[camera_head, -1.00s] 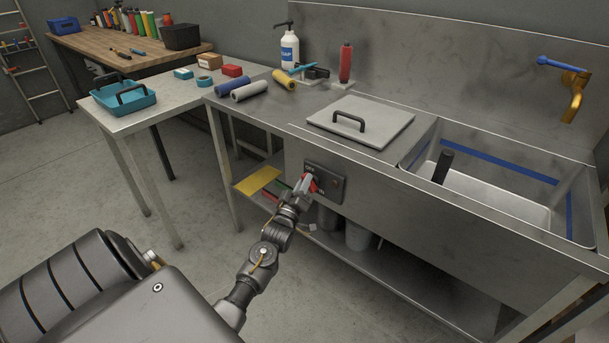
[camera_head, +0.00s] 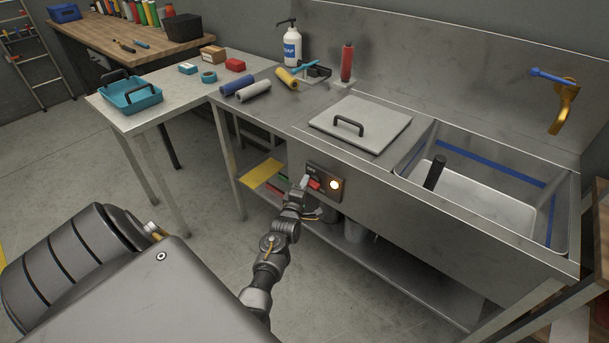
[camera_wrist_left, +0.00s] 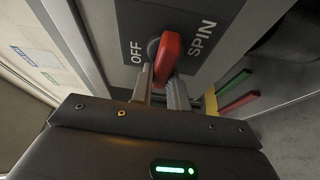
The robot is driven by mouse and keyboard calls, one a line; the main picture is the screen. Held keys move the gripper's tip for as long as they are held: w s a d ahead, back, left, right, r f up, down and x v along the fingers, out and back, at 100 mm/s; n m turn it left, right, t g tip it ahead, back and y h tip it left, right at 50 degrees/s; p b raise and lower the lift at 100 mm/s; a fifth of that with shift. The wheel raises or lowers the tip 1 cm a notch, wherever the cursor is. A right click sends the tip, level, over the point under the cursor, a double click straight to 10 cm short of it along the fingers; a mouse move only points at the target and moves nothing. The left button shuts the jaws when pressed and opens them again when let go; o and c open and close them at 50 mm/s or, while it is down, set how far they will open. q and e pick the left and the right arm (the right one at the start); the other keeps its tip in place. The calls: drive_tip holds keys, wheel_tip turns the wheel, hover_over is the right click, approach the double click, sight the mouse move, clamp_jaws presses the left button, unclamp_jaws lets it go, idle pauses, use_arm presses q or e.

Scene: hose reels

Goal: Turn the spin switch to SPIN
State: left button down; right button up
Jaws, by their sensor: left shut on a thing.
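The spin switch is a red knob (camera_wrist_left: 168,57) on a dark panel marked OFF on the left and SPIN on the right in the left wrist view. In the head view the red knob (camera_head: 315,184) sits on the small panel on the sink unit's front. A round lamp (camera_head: 334,185) beside it glows warm white. My left gripper (camera_head: 304,183) is at the panel and shut on the red knob. Its two fingers (camera_wrist_left: 161,88) reach up to the knob in the wrist view. The fingers hide part of the knob's lower end. My right gripper is not in view.
A lidded steel counter (camera_head: 405,120) and a sink basin (camera_head: 480,200) are above and right of the panel. A lower shelf (camera_head: 400,275) with buckets runs beneath. A side table (camera_head: 175,110) with a blue tray stands left. Open floor lies left of the unit.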

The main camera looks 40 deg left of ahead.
use_arm(q)
drive_tip(key=shift+d+n, duration=0.15)
drive_tip(key=shift+n, duration=0.15)
drive_tip(key=shift+f, duration=0.1)
drive_tip(key=c, duration=1.4)
unclamp_jaws()
drive_tip(key=shift+w, duration=0.1)
drive_tip(key=shift+o, duration=0.2)
drive_tip(key=v, duration=1)
drive_tip(key=shift+s, duration=0.4)
drive_tip(key=shift+d, duration=0.1)
